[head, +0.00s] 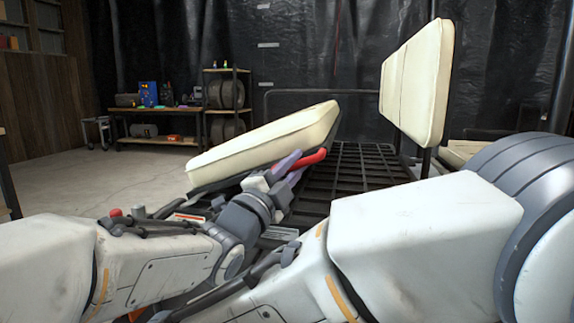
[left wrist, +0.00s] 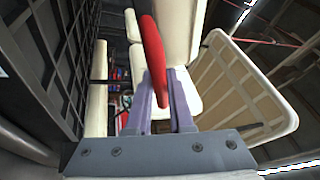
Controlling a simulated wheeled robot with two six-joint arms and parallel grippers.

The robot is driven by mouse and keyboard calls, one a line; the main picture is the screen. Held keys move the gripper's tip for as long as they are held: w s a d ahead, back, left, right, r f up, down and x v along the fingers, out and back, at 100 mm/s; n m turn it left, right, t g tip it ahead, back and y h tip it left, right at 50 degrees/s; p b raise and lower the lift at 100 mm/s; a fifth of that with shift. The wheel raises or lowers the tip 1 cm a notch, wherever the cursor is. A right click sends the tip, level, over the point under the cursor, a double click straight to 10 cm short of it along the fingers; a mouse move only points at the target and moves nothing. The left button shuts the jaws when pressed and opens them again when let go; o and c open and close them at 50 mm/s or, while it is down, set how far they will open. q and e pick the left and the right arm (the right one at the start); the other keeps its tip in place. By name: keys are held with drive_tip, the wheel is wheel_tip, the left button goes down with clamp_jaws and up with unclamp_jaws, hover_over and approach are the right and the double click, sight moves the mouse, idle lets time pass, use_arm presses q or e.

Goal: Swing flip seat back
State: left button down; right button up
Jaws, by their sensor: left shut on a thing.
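The flip seat's cream cushion (head: 265,138) is tilted over the dark slatted rack in the head view, its right end higher than its left. A red handle (head: 309,158) sticks out beneath its raised end; it also shows in the left wrist view (left wrist: 152,55). My left gripper (head: 289,165) is shut on the red handle, with its purple fingers (left wrist: 162,95) either side of it in the left wrist view. An upright cream backrest (head: 416,82) stands to the right of the cushion. My right gripper is not seen; my right arm fills the lower right foreground.
The dark slatted rack (head: 345,180) lies below and right of the cushion. A workbench (head: 160,125) and a shelf (head: 225,100) stand at the back left, with clear floor (head: 75,172) before them. A black curtain (head: 300,40) hangs behind.

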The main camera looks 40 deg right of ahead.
use_arm(q)
drive_tip(key=shift+f, duration=0.15)
drive_tip(key=c, duration=0.8)
unclamp_jaws()
drive_tip(key=shift+w, duration=0.1)
drive_tip(key=shift+a+f+b, duration=0.1)
drive_tip(key=shift+a+b, duration=0.15)
drive_tip(key=shift+b, duration=0.1)
drive_tip(key=b+v, duration=0.7)
drive_tip(key=v, duration=0.3)
